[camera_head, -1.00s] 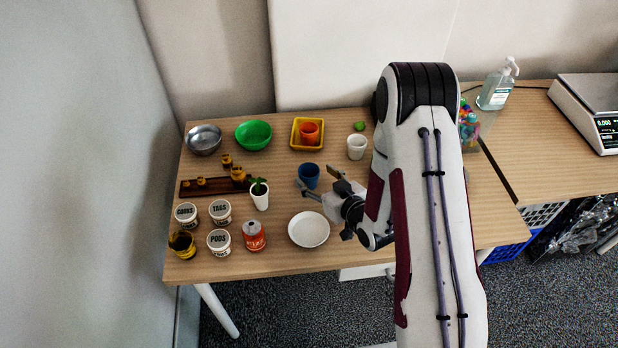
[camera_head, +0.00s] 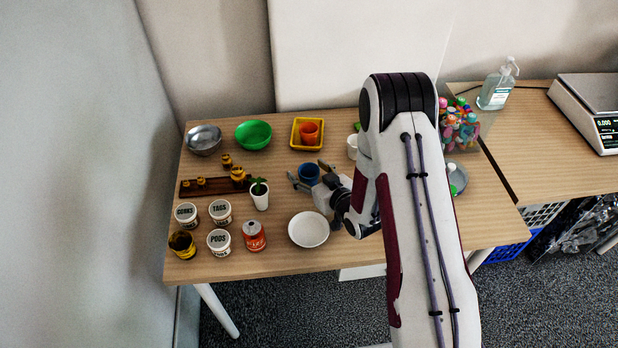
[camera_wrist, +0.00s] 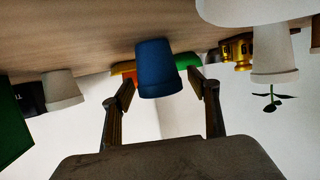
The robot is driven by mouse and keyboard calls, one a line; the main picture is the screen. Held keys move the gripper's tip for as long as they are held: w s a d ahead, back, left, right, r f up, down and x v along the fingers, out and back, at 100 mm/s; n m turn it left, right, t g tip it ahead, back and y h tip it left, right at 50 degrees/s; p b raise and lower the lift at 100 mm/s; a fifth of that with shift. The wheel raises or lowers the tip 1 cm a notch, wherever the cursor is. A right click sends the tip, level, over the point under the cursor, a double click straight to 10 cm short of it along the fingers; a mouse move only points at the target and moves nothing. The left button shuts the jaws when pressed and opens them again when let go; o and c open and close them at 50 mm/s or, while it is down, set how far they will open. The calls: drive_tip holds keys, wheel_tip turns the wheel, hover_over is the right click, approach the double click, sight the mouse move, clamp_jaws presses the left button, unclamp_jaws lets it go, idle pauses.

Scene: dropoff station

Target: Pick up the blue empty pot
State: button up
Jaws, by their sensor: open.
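The blue pot (camera_head: 309,173) stands upright on the table, near its middle. My gripper (camera_head: 307,172) is open, with one finger on each side of the pot in the head view. In the wrist view the picture is upside down, and the blue pot (camera_wrist: 156,68) shows between the two open fingers (camera_wrist: 160,80), a little beyond their tips. I cannot tell whether either finger touches it. The inside of the pot looks dark and empty in the head view.
A white plate (camera_head: 308,230) lies in front of the pot. A potted plant (camera_head: 260,194) stands to the left. A yellow tray (camera_head: 296,143) with an orange pot (camera_head: 309,131) is behind. A white cup (camera_head: 352,146) is behind right, partly beside my arm.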

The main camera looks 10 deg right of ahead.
drive_tip(key=c, duration=1.2)
drive_tip(key=shift+c, duration=0.2)
drive_tip(key=shift+r, duration=0.1)
wheel_tip(320, 180, up, 10)
idle(0.3)
idle(0.5)
